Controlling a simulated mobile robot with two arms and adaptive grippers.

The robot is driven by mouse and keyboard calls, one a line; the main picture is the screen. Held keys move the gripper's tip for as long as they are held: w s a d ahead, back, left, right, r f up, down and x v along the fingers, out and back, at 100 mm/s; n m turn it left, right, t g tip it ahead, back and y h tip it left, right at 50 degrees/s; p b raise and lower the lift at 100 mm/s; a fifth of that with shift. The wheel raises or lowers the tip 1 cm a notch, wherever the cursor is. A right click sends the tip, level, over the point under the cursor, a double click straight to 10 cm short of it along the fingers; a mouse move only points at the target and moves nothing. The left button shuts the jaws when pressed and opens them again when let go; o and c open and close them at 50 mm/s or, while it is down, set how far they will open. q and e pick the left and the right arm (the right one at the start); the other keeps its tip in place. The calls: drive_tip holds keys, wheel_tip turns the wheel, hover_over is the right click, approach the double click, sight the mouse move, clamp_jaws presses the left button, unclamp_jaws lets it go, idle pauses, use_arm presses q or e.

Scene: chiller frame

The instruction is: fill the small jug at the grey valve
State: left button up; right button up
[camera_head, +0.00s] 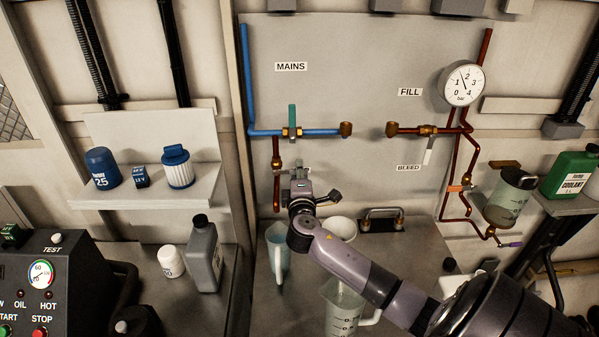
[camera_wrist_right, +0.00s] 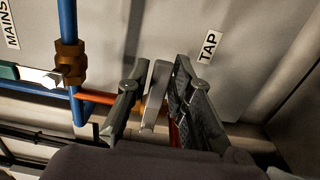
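The small jug (camera_head: 277,252), pale blue and see-through, stands upright on the counter below the copper branch with the TAP label (camera_wrist_right: 209,47). My right gripper (camera_head: 299,178) is raised above and right of the jug, at the grey valve on that branch, and hides most of the valve in the head view. In the right wrist view my fingers (camera_wrist_right: 163,95) are close together, with a narrow grey piece between them. I cannot tell whether this is the valve lever or whether it is gripped. My left gripper is out of view.
A larger measuring jug (camera_head: 343,312) stands in front, partly behind my right arm. A white bowl (camera_head: 341,228) stands behind it. A grey bottle (camera_head: 203,257) and white tub (camera_head: 171,261) stand left. The blue mains pipe (camera_head: 248,85) with a green-handled valve (camera_head: 292,120) runs above.

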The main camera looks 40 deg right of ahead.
clamp_jaws()
idle(0.4)
